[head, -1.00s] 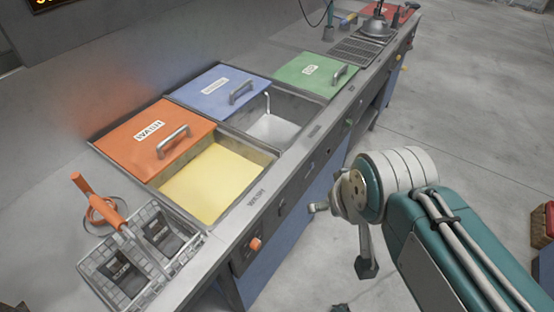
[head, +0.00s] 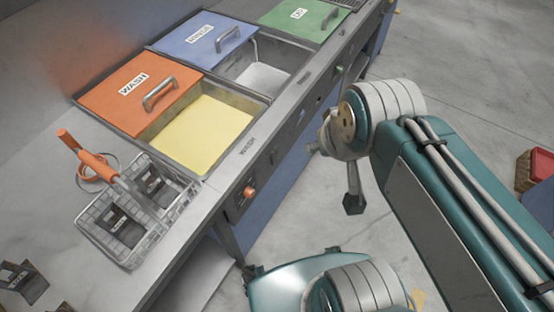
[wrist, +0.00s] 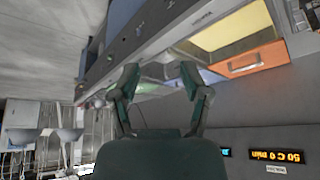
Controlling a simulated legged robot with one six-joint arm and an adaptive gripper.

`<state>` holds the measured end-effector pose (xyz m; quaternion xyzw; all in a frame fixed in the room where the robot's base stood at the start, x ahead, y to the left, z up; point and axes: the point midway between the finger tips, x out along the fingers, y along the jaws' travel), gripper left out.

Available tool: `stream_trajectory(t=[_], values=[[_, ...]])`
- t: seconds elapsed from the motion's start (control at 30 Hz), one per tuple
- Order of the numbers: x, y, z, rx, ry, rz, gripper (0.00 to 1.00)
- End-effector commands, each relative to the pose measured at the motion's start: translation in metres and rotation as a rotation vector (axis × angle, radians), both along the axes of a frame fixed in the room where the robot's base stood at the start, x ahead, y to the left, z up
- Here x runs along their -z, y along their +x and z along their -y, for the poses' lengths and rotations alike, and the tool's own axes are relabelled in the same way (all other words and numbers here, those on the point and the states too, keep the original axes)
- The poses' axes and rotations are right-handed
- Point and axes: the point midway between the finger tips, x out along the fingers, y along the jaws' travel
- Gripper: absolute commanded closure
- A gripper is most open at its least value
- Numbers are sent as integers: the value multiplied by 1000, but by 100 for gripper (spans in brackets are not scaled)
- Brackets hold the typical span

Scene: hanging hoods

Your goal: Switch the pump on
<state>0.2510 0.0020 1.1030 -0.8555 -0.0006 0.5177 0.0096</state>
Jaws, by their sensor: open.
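An orange knob (head: 249,192) sits on the front panel of the bench below the yellow wash basin (head: 205,135). Smaller dark controls (head: 274,156) sit farther along the same panel, and a green one (head: 338,70) is beyond them. I cannot tell which control belongs to the pump, as no pump label is readable. My gripper (wrist: 158,78) shows in the wrist view with two dark fingers spread apart and nothing between them. The bench front is beyond the fingers, apart from them. My fingertips cannot be made out in the head view.
The orange WASH lid (head: 132,90), blue lid (head: 205,38) and green lid (head: 300,15) have metal handles. A wire basket (head: 105,228) with an orange handle stands on the near bench top. A red crate (head: 537,168) is at right. The floor (head: 460,85) beside the bench is open.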

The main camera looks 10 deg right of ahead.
Motion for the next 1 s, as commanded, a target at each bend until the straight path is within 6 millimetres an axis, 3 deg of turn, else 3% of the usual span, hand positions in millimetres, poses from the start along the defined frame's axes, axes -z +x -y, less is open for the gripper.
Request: stream_trajectory(t=[0.03, 0.07, 0.53, 1.0], values=[[3, 3, -1, 12, 18, -16, 89], [6, 4, -2, 20, 34, -26, 100], [55, 47, -24, 281, 394, -233, 100], [107, 94, -27, 639, 737, -406, 100]])
